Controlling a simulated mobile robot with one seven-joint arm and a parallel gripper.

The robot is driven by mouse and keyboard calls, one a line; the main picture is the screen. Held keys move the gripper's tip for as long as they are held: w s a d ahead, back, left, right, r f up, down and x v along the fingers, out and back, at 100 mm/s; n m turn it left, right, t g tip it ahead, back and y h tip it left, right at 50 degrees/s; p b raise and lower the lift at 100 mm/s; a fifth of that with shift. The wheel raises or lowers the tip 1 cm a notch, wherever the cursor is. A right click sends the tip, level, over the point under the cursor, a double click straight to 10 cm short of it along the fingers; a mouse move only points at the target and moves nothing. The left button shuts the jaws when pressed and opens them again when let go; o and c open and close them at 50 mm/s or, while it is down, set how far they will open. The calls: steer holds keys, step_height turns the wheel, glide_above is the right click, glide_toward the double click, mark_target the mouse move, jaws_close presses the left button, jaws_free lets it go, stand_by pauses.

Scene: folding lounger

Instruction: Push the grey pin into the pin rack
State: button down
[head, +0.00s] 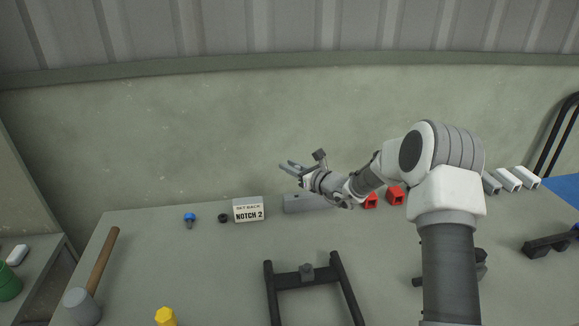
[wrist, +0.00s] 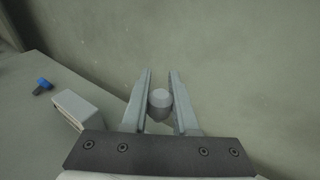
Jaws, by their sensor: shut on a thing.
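My gripper (head: 291,168) is raised above the back of the bench, with its fingers pointing left in the head view. In the wrist view my gripper (wrist: 160,92) is shut on the grey pin (wrist: 160,99), whose rounded end shows between the fingers. I cannot make out the pin in the head view. A long grey block (head: 305,204), which looks like the pin rack, lies on the bench below my gripper. My arm hides part of it, and I cannot make out its holes clearly.
A black frame (head: 308,275) lies in front. The wall (head: 200,150) is close behind.

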steer(key=shift+f+b, duration=0.15)
steer(key=shift+b, duration=0.3)
step_height(320, 180, down, 6)
steer(key=b, duration=0.4)
steer(key=shift+r+b, duration=0.25)
steer(key=shift+b, duration=0.15)
steer(key=shift+f, duration=0.2)
steer(key=shift+f, duration=0.4)
steer(key=shift+f, duration=0.75)
stand_by(1.8)
stand_by(0.4)
steer(key=c, duration=0.6)
jaws_free()
